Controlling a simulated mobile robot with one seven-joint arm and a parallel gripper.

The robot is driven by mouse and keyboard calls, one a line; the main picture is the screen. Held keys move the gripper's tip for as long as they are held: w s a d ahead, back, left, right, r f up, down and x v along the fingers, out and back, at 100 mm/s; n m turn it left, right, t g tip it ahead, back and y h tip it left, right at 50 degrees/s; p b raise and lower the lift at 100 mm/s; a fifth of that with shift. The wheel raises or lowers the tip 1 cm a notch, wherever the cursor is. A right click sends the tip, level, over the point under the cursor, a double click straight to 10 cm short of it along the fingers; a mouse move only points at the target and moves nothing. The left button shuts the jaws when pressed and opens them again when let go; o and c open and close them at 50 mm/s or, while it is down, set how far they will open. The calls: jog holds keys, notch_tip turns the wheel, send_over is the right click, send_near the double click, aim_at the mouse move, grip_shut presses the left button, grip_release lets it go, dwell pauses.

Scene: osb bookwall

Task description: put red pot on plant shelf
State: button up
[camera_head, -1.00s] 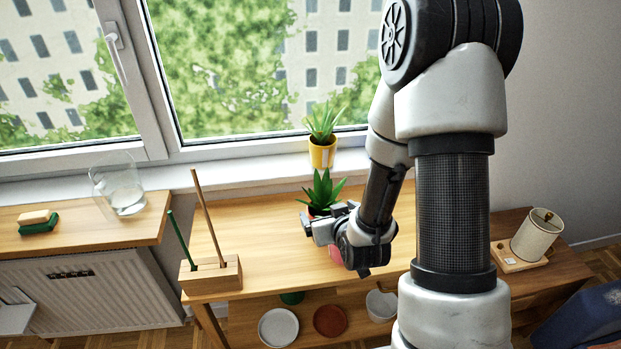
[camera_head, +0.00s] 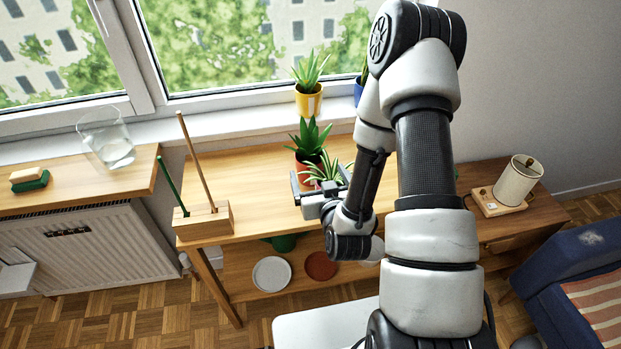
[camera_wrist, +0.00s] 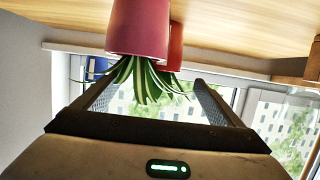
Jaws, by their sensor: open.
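A crimson pot (camera_wrist: 139,25) with a spiky striped plant (camera_wrist: 150,82) shows in the wrist view, which looks upside down. In the head view its leaves (camera_head: 326,168) show just beyond my gripper, which hides the pot. An orange-red pot (camera_head: 307,170) with an aloe stands right behind it on the wooden shelf unit (camera_head: 250,180); part of it shows in the wrist view (camera_wrist: 176,46). My gripper (camera_head: 320,187) is open, over the unit's front edge. In the wrist view the leaves lie between its fingers and the pot is beyond the fingertips.
A yellow pot (camera_head: 309,102) and a partly hidden blue pot (camera_head: 358,92) stand on the windowsill. A wooden block with two sticks (camera_head: 204,221) sits at the unit's left end. The lower shelf holds saucers (camera_head: 271,273). A lamp (camera_head: 516,182) stands right.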

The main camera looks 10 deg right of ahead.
aim_at(315, 167)
jog(key=w+f+b, duration=0.1)
jog(key=b, duration=0.3)
jog(key=shift+w, duration=0.2)
jog(key=b, duration=0.5)
jog(key=shift+w+f, duration=0.25)
jog(key=shift+w, duration=0.15)
jog(key=b+x, duration=0.2)
jog(key=b, duration=0.2)
jog(key=shift+w+r+b, duration=0.2)
jog(key=shift+w+b, duration=0.2)
jog(key=shift+b, duration=0.25)
jog(key=shift+b+x, duration=0.3)
jog(key=shift+x, duration=2.6)
jog(key=shift+c, duration=0.4)
